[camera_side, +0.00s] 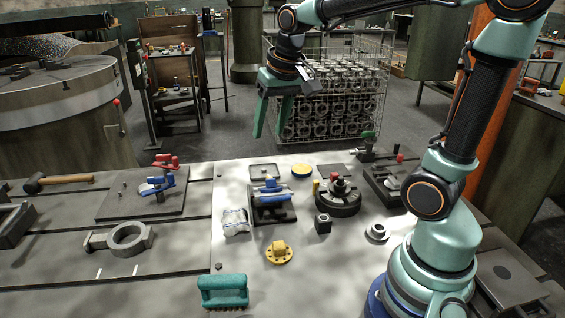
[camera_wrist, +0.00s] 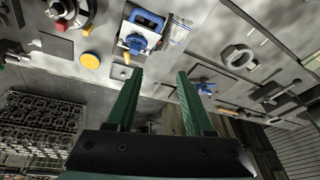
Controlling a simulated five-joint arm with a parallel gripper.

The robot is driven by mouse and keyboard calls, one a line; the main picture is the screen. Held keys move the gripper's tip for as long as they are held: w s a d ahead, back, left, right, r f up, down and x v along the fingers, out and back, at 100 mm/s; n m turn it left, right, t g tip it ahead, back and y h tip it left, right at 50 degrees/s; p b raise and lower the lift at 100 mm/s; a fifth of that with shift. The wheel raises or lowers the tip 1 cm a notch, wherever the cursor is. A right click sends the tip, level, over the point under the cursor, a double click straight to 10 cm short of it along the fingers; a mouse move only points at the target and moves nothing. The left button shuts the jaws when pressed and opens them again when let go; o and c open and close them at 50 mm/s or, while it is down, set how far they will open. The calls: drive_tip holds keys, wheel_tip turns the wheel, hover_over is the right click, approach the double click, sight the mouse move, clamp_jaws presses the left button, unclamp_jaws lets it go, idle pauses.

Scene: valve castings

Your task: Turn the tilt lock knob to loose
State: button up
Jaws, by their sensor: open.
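I cannot tell for certain which part is the tilt lock knob, or how it is set. A black round fixture (camera_side: 338,198) with a small red knob (camera_side: 335,177) on top stands at the back of the bench; it also shows at the top left of the wrist view (camera_wrist: 68,14). A blue vise (camera_side: 268,190) on a black base is left of it, and shows at top centre in the wrist view (camera_wrist: 138,42). My gripper (camera_side: 270,132) is open and empty, raised well above the bench, touching nothing. Its fingers are spread in the wrist view (camera_wrist: 160,74).
A yellow disc (camera_side: 302,170) lies behind the fixtures. A yellow flanged part (camera_side: 279,253), a teal block (camera_side: 223,291) and a grey ring casting (camera_side: 129,238) lie nearer. A black fixture (camera_side: 387,184) stands at right. A wire cage of castings (camera_side: 340,110) is beyond the bench.

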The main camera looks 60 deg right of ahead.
drive_tip(key=shift+s+a+r+n+t, duration=0.1)
drive_tip(key=shift+s+a+n+t, duration=0.1)
drive_tip(key=shift+s+a+n, duration=0.5)
drive_tip(key=shift+s+a+n+t, duration=0.25)
drive_tip(key=shift+s+a, duration=0.2)
drive_tip(key=shift+s, duration=0.45)
drive_tip(key=w+d+f+m+g, duration=0.1)
drive_tip(key=w+d+f+g, duration=0.1)
drive_tip(key=w+d+f, duration=0.5)
drive_tip(key=w+d+f+m+g, duration=0.1)
drive_tip(key=w+d+f+g, duration=0.1)
drive_tip(key=w+d+f, duration=0.55)
drive_tip(key=shift+n, duration=0.25)
drive_tip(key=f, duration=0.6)
drive_tip(key=s+d+f, duration=0.1)
drive_tip(key=f, duration=0.2)
clamp_jaws()
